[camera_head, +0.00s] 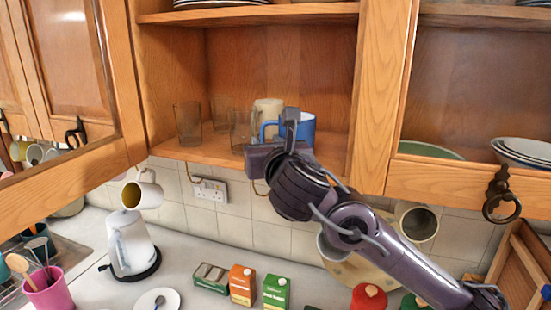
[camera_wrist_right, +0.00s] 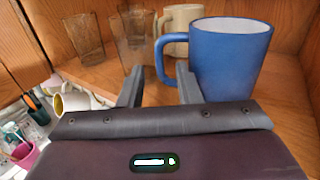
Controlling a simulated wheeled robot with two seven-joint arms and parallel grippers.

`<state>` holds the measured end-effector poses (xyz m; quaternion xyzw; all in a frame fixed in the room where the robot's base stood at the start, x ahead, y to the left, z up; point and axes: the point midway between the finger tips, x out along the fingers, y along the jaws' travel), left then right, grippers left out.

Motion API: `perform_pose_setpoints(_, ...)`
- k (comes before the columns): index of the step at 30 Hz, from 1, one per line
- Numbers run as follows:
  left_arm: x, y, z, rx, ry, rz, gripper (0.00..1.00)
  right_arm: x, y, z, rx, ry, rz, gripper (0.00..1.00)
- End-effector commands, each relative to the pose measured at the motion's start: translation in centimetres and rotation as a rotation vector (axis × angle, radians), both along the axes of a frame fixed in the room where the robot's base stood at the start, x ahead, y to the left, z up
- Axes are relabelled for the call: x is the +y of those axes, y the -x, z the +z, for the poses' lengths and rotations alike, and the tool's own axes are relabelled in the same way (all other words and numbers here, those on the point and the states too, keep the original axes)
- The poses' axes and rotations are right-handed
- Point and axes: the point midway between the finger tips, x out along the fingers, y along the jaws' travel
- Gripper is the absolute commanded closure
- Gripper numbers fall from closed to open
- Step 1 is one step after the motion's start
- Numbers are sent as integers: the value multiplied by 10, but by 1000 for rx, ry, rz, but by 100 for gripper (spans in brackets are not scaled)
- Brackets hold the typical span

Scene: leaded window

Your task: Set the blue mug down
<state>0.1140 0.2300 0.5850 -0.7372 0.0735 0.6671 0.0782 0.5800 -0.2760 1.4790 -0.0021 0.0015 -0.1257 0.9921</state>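The blue mug (camera_head: 308,128) is inside the open cabinet, at the right part of the lower shelf (camera_head: 215,150). In the right wrist view the mug (camera_wrist_right: 232,60) looks upright, with its handle toward the left. Its base is hidden behind my gripper. My right gripper (camera_head: 285,125) is at the shelf's front, before the mug, and hides part of it. In the wrist view its two fingers (camera_wrist_right: 161,86) stand apart with a clear gap. The handle appears just beyond the fingertips, the right finger overlapping its lower part. I cannot tell whether they touch. My left gripper is not in view.
A cream mug (camera_head: 267,110) stands behind the blue mug. Several clear glasses (camera_head: 188,122) stand to its left. A cabinet side panel (camera_head: 375,85) bounds the right. Below are a kettle (camera_head: 132,240), cartons (camera_head: 243,284) and a hanging mug (camera_head: 142,190).

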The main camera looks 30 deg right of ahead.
Motion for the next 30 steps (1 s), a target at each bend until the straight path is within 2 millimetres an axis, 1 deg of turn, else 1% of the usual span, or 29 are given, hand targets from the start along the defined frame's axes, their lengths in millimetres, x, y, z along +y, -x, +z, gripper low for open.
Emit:
perform_pose_setpoints(1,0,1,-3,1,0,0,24,4,12,-2,0,-1,5,69)
perform_pose_setpoints(6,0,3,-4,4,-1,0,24,14,48,0,-1,-4,5,69)
perform_pose_setpoints(9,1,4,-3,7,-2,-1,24,17,65,0,-1,-4,3,69)
perform_pose_setpoints(12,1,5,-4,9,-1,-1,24,21,76,0,-2,-4,4,69)
perform_pose_setpoints(15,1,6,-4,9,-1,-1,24,22,83,0,0,-2,1,69)
perform_pose_setpoints(18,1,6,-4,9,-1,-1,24,22,86,0,0,0,0,69)
perform_pose_setpoints(30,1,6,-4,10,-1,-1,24,22,86,0,0,0,0,69)
